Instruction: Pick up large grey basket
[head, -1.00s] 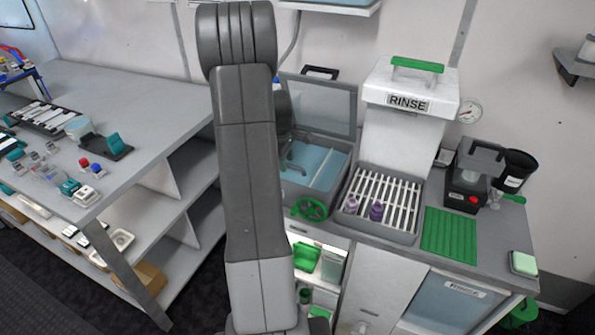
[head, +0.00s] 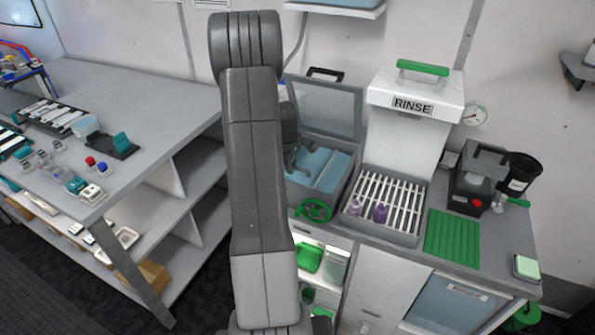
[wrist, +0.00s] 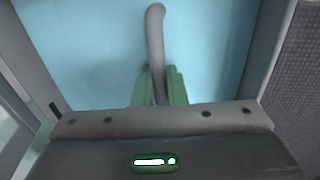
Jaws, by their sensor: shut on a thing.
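My gripper (wrist: 160,88) has green fingers and is shut on a grey curved bar (wrist: 156,30), which looks like a handle. The bar stands out against a flat light-blue surface. In the head view, my gripper (head: 299,158) is small and dark, over the open grey tank (head: 330,208) with the light-blue inside. My own arm hides part of the tank's left side. I cannot make out a basket body under the bar, so I cannot tell how the large grey basket sits or whether it is lifted.
The tank's raised lid (head: 325,105) stands behind my gripper. To the right are a slatted grey tray (head: 352,222) with purple bottles, the white RINSE unit (head: 415,95) and a green mat (head: 452,234). A green handwheel (head: 314,211) sits at the tank's front.

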